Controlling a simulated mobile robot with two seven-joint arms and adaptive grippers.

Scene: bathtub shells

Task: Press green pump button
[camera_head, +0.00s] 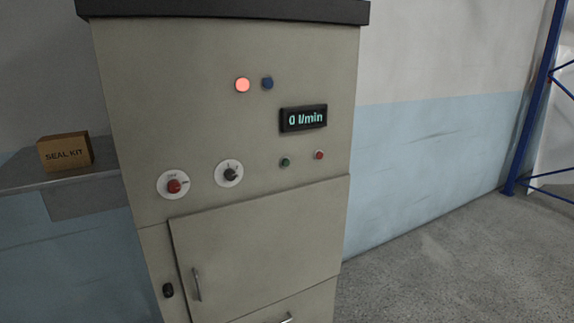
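A small green button (284,162) sits on the front of a tall beige control cabinet (200,100), right of centre and below the display. A small red button (319,155) is just to its right. The display (303,118) reads "0 l/min". A round light (242,85) glows red-orange, and a dark blue one (267,83) beside it looks unlit. Neither of my grippers is in view, and nothing covers the green button.
Left of the green button are a black rotary knob (231,174) and a red knob (174,186) on white discs. A cabinet door (260,245) with a handle is below. A "SEAL KIT" box (66,152) rests on a grey surface at left. Open floor (450,265) lies right.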

